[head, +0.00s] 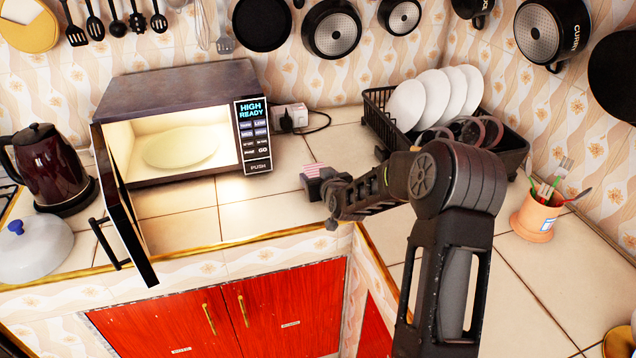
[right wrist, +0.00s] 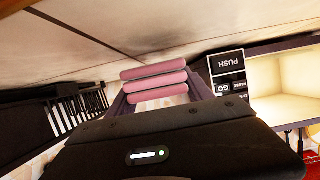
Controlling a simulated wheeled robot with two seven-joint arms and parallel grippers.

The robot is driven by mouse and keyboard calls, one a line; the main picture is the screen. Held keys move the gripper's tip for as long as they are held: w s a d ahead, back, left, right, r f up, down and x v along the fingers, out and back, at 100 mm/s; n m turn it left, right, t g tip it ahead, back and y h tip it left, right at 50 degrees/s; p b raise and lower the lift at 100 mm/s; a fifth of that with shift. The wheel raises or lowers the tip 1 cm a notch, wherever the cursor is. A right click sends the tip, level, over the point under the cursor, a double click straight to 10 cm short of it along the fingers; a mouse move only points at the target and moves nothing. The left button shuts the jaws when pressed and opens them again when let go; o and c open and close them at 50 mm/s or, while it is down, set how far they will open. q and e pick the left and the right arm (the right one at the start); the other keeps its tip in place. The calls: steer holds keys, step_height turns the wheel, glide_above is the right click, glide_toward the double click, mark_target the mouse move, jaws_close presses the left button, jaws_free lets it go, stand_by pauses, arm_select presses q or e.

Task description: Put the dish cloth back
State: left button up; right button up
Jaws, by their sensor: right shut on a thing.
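The dish cloth (head: 313,169) is a small pink folded bundle over the tiled counter, right of the microwave. In the right wrist view the pink cloth (right wrist: 153,86) shows as stacked rolls between the fingers. My right gripper (head: 322,186) is shut on it, with the arm reaching in from the right. In the head view the gripper partly hides the cloth. I cannot tell whether the cloth touches the counter. My left gripper is not in view.
The microwave (head: 185,83) stands open, its door (head: 124,205) swung out over the counter edge. A black dish rack (head: 515,150) with white plates (head: 437,95) stands behind my right arm. A utensil cup (head: 535,216) is at the right. Pans (head: 331,30) hang on the wall.

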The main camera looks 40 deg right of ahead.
step_height(320, 180, down, 2)
steer(key=shift+f, duration=0.1)
steer(key=shift+f, duration=0.2)
steer(key=o, duration=1.2)
steer(key=shift+r, duration=0.15)
steer(key=shift+r, duration=0.2)
steer(key=shift+s+a, duration=0.1)
steer(key=shift+s, duration=0.25)
steer(key=b+v, duration=0.1)
steer(key=v, duration=1)
steer(key=shift+s+b, duration=0.15)
steer(key=shift+b, duration=0.2)
